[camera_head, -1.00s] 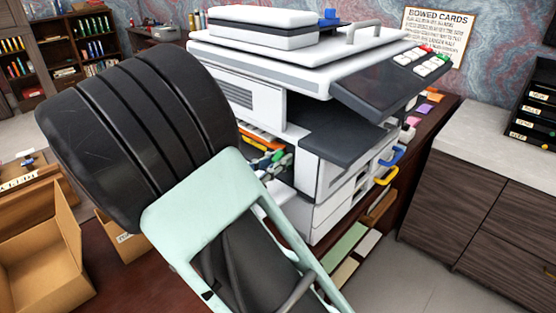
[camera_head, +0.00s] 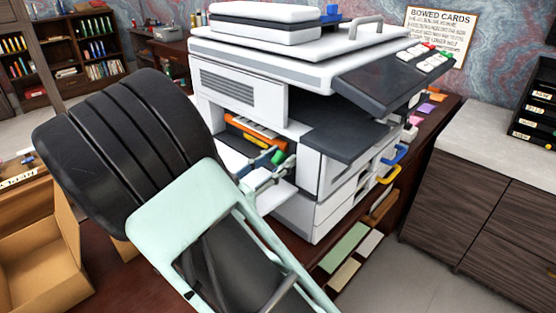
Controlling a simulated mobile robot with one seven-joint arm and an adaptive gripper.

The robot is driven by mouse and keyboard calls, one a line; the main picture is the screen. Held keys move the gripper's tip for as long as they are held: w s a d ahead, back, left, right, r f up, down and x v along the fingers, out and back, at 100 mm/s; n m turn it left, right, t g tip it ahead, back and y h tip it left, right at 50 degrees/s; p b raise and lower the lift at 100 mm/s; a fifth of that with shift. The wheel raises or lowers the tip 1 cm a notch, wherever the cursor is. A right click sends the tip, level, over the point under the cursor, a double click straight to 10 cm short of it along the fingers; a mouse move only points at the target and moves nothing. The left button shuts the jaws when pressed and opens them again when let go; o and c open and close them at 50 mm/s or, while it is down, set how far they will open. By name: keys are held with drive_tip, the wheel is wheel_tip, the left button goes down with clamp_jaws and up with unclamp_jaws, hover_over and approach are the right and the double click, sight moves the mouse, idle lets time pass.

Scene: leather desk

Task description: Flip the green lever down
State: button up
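The green lever (camera_head: 278,157) is a small green piece inside the open side of the white copier (camera_head: 310,85), below an orange part (camera_head: 256,132). It seems to point up and to the right. My gripper (camera_head: 262,176) shows only as small grey pieces just right of my mint-and-black arm, close below and left of the lever. Most of the gripper is hidden behind my arm or blends with the copier's grey parts. I cannot tell whether it touches the lever or whether its fingers are open.
A white panel (camera_head: 276,198) juts from the copier's open side below the lever. A dark output tray (camera_head: 347,134) sticks out to the right. Blue (camera_head: 394,154) and yellow (camera_head: 388,176) handles are on the copier's right side. An open cardboard box (camera_head: 40,245) stands at lower left.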

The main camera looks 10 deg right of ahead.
drive_tip(key=v, duration=1.2)
